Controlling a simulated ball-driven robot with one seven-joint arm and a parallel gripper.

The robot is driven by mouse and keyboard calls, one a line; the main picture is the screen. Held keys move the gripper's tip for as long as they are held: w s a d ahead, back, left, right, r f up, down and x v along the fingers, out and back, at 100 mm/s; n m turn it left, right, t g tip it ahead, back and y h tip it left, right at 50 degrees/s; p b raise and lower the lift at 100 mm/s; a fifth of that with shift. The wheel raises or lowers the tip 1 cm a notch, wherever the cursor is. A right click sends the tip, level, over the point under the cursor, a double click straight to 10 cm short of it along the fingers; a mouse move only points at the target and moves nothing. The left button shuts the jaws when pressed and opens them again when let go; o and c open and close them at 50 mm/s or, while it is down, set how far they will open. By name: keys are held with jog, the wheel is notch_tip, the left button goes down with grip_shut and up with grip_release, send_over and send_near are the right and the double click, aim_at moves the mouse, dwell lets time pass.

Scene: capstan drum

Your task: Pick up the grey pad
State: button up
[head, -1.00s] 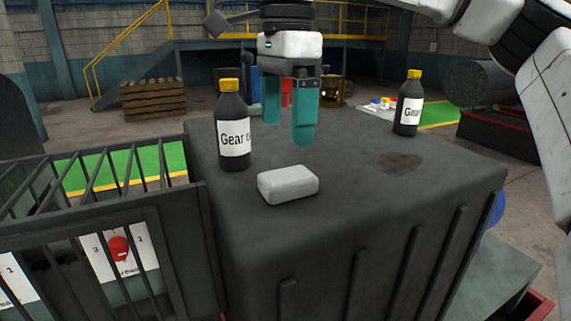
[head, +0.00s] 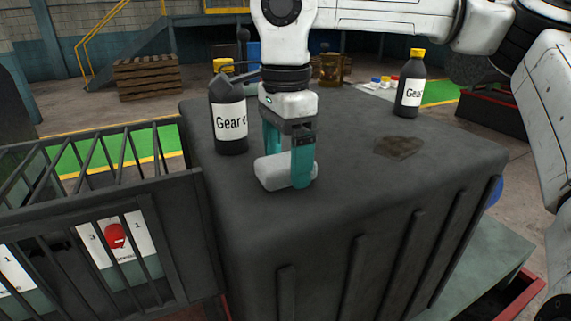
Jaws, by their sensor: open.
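The grey pad (head: 270,172) is a pale, rounded block lying on the dark top of the large box-shaped housing (head: 345,165), near its front left edge. My gripper (head: 288,170) points down at the pad with its teal fingers open. One finger stands in front of the pad's right part and hides some of it. The other finger is behind the pad, its tip hidden by it. I cannot tell whether either finger touches the pad.
A dark gear oil bottle (head: 229,118) with a yellow cap stands close behind and left of the pad. A second bottle (head: 409,85) stands at the back right, near a dark stain (head: 398,147). A barred cage (head: 105,225) adjoins the left side.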

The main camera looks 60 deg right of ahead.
aim_at(285, 160)
jog(key=shift+f, duration=0.6)
jog(key=c, duration=1)
jog(key=shift+r, duration=0.1)
jog(key=shift+c, duration=0.2)
notch_tip(285, 160, up, 10)
jog(key=shift+f+b, duration=0.1)
jog(key=shift+b, duration=0.3)
